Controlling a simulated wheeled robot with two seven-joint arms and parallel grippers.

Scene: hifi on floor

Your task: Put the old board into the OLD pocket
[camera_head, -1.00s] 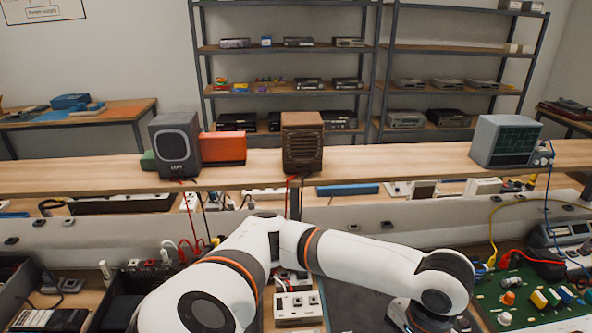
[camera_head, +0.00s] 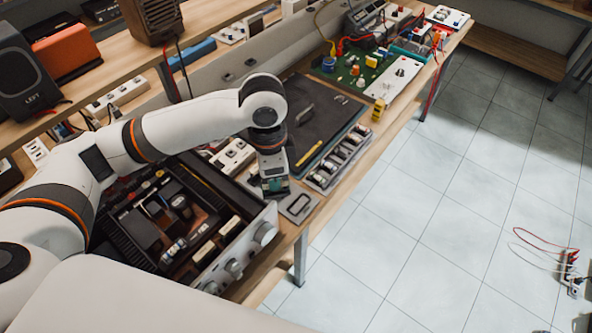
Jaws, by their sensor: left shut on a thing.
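My left gripper (camera_head: 274,186) points down at the front right corner of the opened hi-fi (camera_head: 262,218), between it and the dark mat. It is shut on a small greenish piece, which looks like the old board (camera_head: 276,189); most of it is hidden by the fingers. A grey flat piece with a dark rectangular outline (camera_head: 299,205) lies just right of the gripper, at the bench edge. No OLD label can be read, so I cannot tell whether this is the pocket. My right gripper is out of view.
The dark mat (camera_head: 322,115) holds a yellow tool (camera_head: 309,153). A rack of small parts (camera_head: 340,158) stands along the bench edge. A green board (camera_head: 357,68) with coloured parts lies farther back.

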